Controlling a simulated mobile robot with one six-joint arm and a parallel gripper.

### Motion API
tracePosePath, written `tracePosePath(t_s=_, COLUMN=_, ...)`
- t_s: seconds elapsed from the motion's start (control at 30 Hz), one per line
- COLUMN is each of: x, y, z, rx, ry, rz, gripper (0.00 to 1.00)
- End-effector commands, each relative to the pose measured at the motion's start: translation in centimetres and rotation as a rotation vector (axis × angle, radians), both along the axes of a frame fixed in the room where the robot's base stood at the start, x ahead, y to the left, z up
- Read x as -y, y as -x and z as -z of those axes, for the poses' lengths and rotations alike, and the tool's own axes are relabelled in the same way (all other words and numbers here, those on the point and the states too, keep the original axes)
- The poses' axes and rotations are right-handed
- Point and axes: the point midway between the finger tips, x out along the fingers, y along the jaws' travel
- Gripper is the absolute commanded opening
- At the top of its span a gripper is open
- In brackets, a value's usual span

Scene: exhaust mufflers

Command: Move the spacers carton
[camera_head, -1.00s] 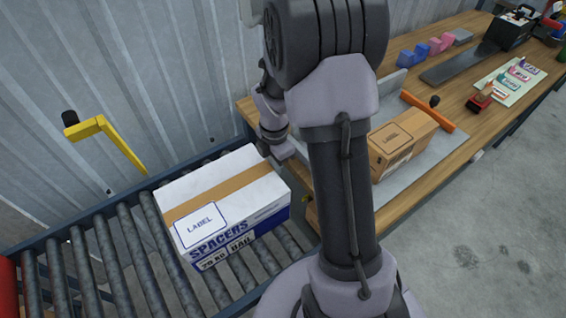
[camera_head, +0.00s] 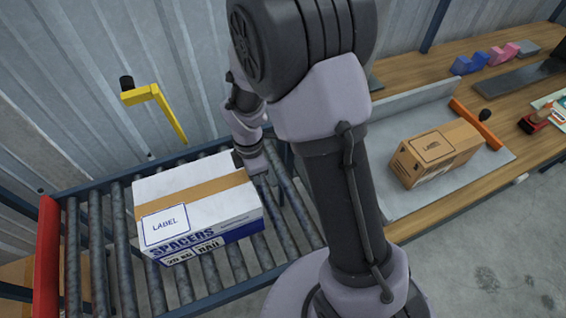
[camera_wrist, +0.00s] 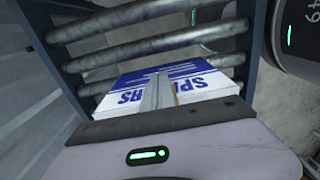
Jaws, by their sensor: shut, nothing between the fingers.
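The spacers carton (camera_head: 195,200) is a white box with brown tape, a label and blue lettering. It lies flat on the roller conveyor (camera_head: 170,292). My gripper (camera_head: 264,176) is low at the carton's right end, its tips partly hidden by my arm. In the wrist view, the shut fingers (camera_wrist: 158,92) stand in front of the carton (camera_wrist: 190,78), with nothing held between them. I cannot tell for sure whether they touch it.
A red stop (camera_head: 47,255) closes the conveyor's left end, with a few bare rollers before it. A yellow crank (camera_head: 155,100) stands behind the carton. On the workbench (camera_head: 425,222) at right, a brown carton (camera_head: 437,152) sits on a grey plate.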

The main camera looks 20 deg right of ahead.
Motion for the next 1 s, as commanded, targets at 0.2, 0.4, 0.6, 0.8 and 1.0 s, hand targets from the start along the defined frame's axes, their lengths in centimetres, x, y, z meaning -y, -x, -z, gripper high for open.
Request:
tracePosePath(t_s=0.2, x=-6.6, y=0.2, z=-0.2, rx=0.0, ry=0.0, rz=-0.007, gripper=0.0)
tracePosePath(t_s=0.4, x=-12.6, y=0.5, z=-0.2, rx=0.0, ry=0.0, rz=-0.005, gripper=0.0)
tracePosePath(t_s=0.6, x=-18.6, y=0.7, z=-0.2, rx=0.0, ry=0.0, rz=-0.005, gripper=0.0)
tracePosePath(t_s=0.8, x=-24.6, y=0.9, z=-0.2, rx=0.0, ry=0.0, rz=-0.005, gripper=0.0)
tracePosePath(t_s=1.0, x=-29.7, y=1.1, z=-0.1, rx=0.0, ry=0.0, rz=-0.002, gripper=0.0)
